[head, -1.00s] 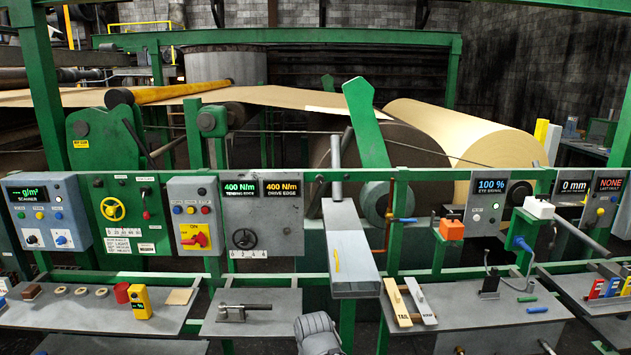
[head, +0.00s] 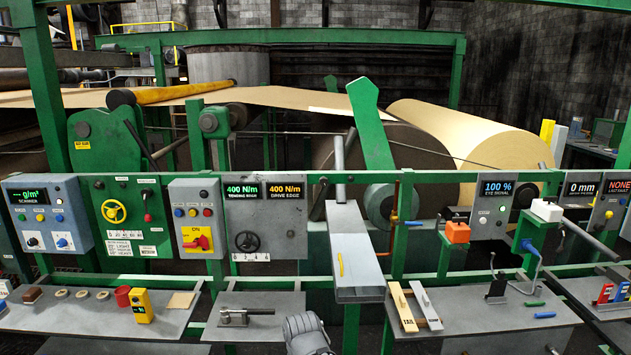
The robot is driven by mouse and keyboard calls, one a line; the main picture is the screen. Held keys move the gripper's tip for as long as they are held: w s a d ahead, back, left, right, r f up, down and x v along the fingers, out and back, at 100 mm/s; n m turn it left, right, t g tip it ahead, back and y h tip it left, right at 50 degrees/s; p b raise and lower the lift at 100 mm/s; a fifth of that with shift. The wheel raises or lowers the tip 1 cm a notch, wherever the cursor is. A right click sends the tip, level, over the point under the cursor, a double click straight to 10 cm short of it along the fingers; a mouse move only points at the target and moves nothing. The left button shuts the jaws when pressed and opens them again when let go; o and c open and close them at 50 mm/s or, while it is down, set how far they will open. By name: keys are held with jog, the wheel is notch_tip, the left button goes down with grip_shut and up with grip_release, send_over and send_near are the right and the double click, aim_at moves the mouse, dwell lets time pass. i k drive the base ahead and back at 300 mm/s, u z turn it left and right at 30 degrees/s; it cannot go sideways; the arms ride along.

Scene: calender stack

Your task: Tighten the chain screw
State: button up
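No part in the head view is labelled as the chain screw, and I cannot tell which one it is. A black handwheel (head: 247,241) sits on a grey panel (head: 279,214) under two 400 N/m displays, one marked tending edge and one drive edge. A yellow handwheel (head: 113,211) sits on the green panel to its left. A grey tool with a dark bar (head: 246,313) lies on the bench below the grey panel. The grey ribbed end of my arm, my gripper (head: 308,338), shows at the bottom edge, right of that tool. Its fingers are not visible.
A green rail (head: 440,176) carries the panels. A grey sloping box (head: 350,248) juts forward in the middle. Benches run below. Two labelled handles (head: 415,306) lie on the right bench (head: 470,311). Behind stand a paper roll (head: 460,140) and a green lever (head: 370,125).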

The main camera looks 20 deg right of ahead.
aim_at(323, 181)
jog(key=i, duration=0.9)
jog(key=z, duration=0.05)
